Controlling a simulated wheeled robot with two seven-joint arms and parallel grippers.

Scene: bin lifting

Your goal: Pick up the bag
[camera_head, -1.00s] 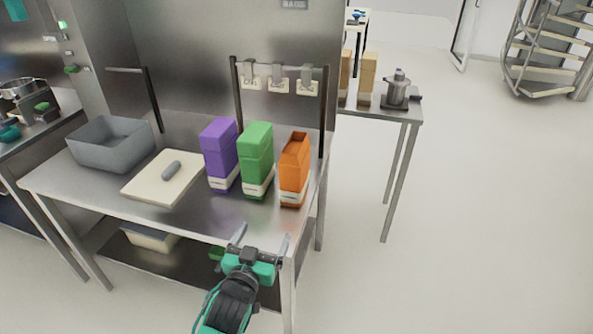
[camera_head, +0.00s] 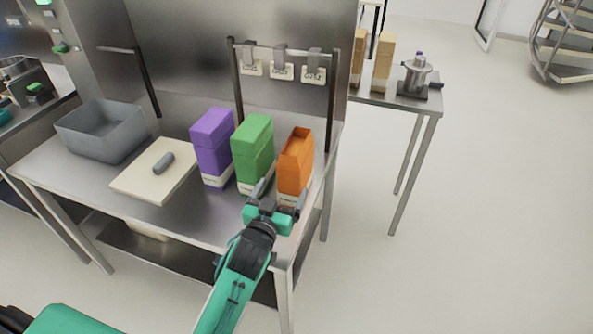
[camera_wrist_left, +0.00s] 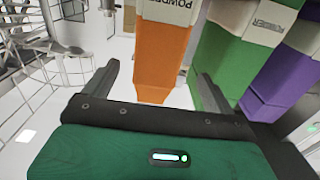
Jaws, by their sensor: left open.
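Three bags stand upright in a row on the steel table: a purple bag (camera_head: 212,146), a green bag (camera_head: 252,150) and an orange bag (camera_head: 296,160) with an open top. My left gripper (camera_head: 282,192) is open and empty in front of the orange bag, near its lower part. In the left wrist view, the orange bag (camera_wrist_left: 162,58) shows between the two spread fingers (camera_wrist_left: 161,82), beyond them. The green bag (camera_wrist_left: 235,55) is close to one finger there, with the purple bag (camera_wrist_left: 288,70) farther right. I cannot tell whether a finger touches a bag. My right gripper does not show.
The steel table (camera_head: 185,218) also holds a grey bin (camera_head: 100,135) and a white board (camera_head: 140,183) with a small grey object (camera_head: 164,163) on it. A rack post (camera_head: 332,120) rises just right of the orange bag. A side table (camera_head: 425,107) stands behind right.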

